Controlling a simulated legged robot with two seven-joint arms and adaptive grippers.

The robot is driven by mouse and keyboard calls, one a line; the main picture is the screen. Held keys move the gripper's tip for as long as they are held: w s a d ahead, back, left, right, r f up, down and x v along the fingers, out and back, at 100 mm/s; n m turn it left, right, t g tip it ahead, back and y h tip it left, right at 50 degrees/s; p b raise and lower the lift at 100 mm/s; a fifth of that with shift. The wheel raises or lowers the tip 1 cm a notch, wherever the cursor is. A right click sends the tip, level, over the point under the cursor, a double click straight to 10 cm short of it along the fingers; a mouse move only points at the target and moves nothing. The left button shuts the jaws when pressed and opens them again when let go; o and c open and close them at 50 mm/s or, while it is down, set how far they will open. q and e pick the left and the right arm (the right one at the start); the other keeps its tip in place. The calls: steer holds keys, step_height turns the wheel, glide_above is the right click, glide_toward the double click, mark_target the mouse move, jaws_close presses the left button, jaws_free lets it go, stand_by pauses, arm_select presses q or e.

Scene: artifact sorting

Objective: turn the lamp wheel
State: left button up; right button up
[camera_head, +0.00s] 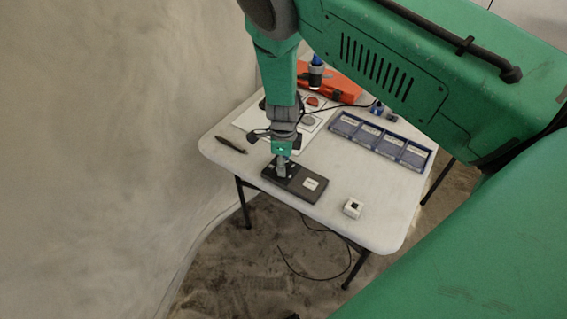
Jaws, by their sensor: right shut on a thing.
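A flat dark box (312,194) with a white label lies near the front edge of the white table (225,165). My right gripper (281,170) points down onto the left part of this box. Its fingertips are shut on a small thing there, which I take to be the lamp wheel. The fingers hide most of it, so its shape and angle cannot be told. A blue and black lamp-like head (316,72) shows behind my right arm. My left gripper is not in view.
A blue tray (381,142) with several labelled compartments lies at the right. A small white cube (353,208) sits near the front. A dark pen-like tool (231,145) lies at the left. An orange case (340,86) stands at the back, near a white sheet with stones.

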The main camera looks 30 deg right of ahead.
steer(key=shift+a+f, duration=0.1)
steer(key=shift+a, duration=0.1)
stand_by(0.3)
steer(key=o, duration=1.1)
steer(key=shift+o, duration=0.2)
steer(key=shift+w, duration=0.15)
steer(key=shift+r, duration=0.55)
step_height(320, 180, up, 11)
steer(key=shift+f, duration=0.15)
steer(key=shift+w, duration=0.1)
